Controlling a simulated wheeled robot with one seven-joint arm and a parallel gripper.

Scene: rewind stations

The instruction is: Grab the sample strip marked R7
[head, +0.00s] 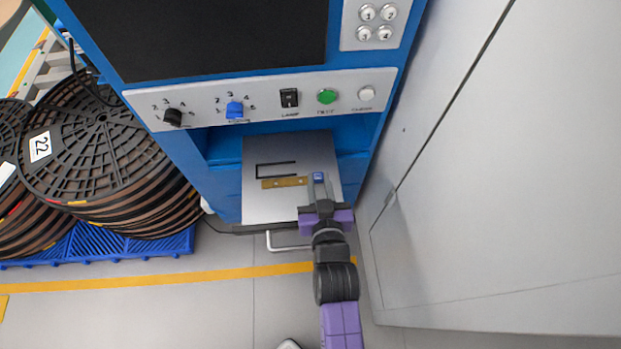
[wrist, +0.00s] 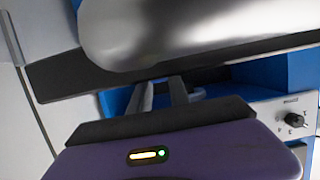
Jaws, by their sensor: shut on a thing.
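My gripper (head: 320,184) reaches over a pale grey shelf plate (head: 270,209) in the blue machine. A brass-coloured strip (head: 284,182) with small holes lies on the plate just left of the fingers. I cannot tell whether it is joined to the held piece. In the wrist view my gripper's fingers (wrist: 164,92) are close together, and what they hold is hidden.
A black bracket outline (head: 276,164) is on the plate. The control panel (head: 265,96) with knobs and buttons overhangs behind. A large grey cabinet (head: 500,180) stands close on the right. Stacked black reels (head: 95,150) sit on a blue pallet (head: 125,246) at left.

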